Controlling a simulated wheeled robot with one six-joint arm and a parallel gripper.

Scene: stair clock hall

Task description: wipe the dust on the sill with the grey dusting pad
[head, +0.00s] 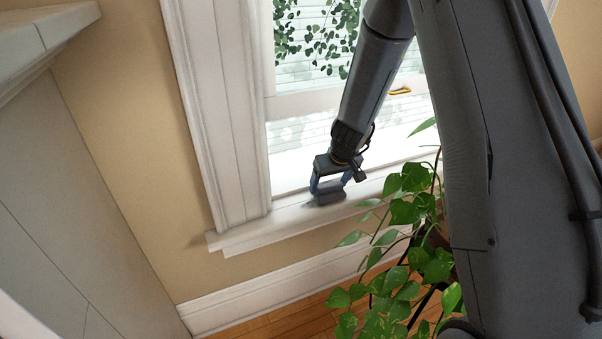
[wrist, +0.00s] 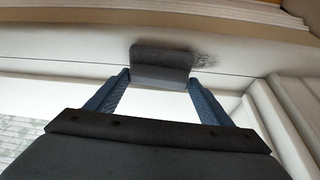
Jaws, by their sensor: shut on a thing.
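The grey dusting pad (head: 330,195) is at the white window sill (head: 275,222), a little right of the sill's left end in the head view. My gripper (head: 330,188) is shut on the pad, with a blue finger on each side of it. In the wrist view the pad (wrist: 161,66) sits between the fingertips of my gripper (wrist: 160,80), against the sill (wrist: 60,50). A dark smudge of dust (wrist: 204,58) shows just right of the pad there. In the head view only a faint grey patch shows left of the pad. Whether dust lies under the pad is hidden.
A leafy green plant (head: 410,215) stands close to the right of the gripper, overlapping the sill in the head view. The window frame (head: 222,110) rises at the sill's left end. A pale ledge (head: 45,38) juts out at upper left.

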